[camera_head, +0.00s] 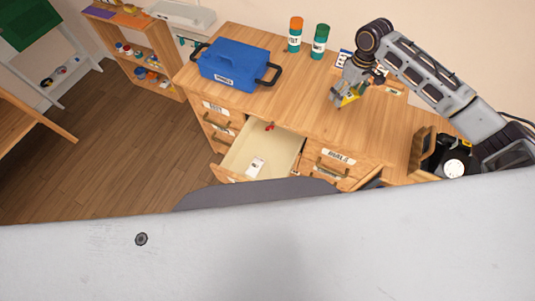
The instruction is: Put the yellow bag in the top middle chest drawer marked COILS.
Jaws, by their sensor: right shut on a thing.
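My right gripper (346,95) is shut on the yellow bag (350,98) and holds it over the chest top, right of the open drawer. The gripper's fingers hide part of the bag. The top middle drawer (236,157) of the wooden chest (300,97) is pulled out. A white card-like item (256,166) lies inside it, and a small red item (270,126) shows at its back. The drawer's front marking cannot be read from here. My left gripper is not in view.
A blue toolbox (234,63) stands at the chest's left back. An orange-capped canister (295,35) and a green canister (320,42) stand behind. A black phone-like object with a white dial (454,168) is at the right. Labelled drawers flank the open one.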

